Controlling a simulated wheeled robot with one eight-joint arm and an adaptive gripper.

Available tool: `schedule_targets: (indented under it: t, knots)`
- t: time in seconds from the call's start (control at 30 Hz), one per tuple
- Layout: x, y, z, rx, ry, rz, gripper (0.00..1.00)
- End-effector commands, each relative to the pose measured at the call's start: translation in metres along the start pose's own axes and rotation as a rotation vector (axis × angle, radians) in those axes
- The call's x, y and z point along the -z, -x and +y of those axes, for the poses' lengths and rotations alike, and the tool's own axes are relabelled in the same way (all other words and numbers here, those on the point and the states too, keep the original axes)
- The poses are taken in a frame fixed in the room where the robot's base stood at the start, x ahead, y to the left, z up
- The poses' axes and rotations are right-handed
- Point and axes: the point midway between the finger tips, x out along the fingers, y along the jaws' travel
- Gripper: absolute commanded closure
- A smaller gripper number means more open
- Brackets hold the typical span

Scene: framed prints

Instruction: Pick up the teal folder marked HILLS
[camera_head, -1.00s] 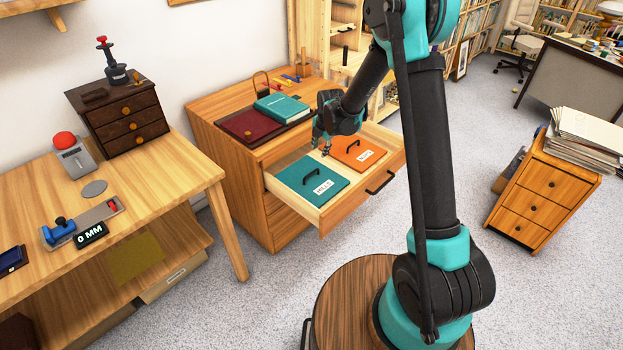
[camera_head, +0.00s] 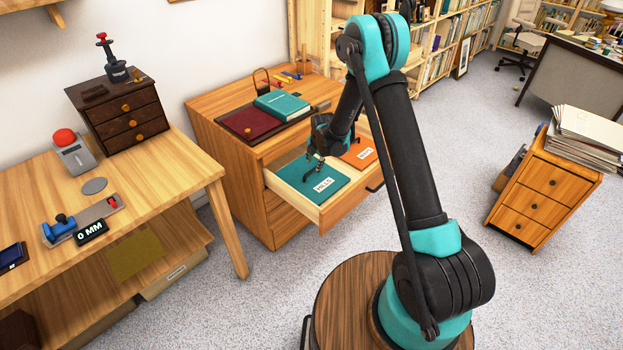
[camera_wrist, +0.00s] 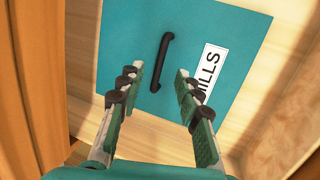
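The teal folder (camera_head: 323,186) lies flat in the left part of an open drawer (camera_head: 318,224). It has a black handle and a white label reading HILLS. In the wrist view the folder (camera_wrist: 220,35) fills the upper middle, with its handle (camera_wrist: 161,62) upright in the picture and part of the label hidden by a finger. My gripper (camera_head: 314,171) is over the folder near its handle. In the wrist view my gripper (camera_wrist: 158,82) is open, with the handle between and beyond its fingertips. I cannot tell the remaining height.
An orange folder (camera_head: 360,155) lies in the drawer's right part, partly hidden by my arm. On the cabinet top are a teal book (camera_head: 282,106) and a dark red folder or pad (camera_head: 250,122). Drawer walls stand close around the teal folder.

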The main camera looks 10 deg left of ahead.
Motion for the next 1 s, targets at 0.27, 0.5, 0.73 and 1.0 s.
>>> schedule_targets:
  t: [0.27, 0.5, 0.73, 1.0]
  knots:
    - [0.005, -0.025, 0.000, 0.000, 0.001, 0.000, 0.66]
    - [0.007, -0.050, -0.001, 0.000, 0.000, 0.000, 0.66]
    - [0.007, -0.054, -0.001, 0.000, 0.000, 0.000, 0.66]
    - [0.007, -0.054, -0.001, 0.000, 0.000, 0.000, 0.89]
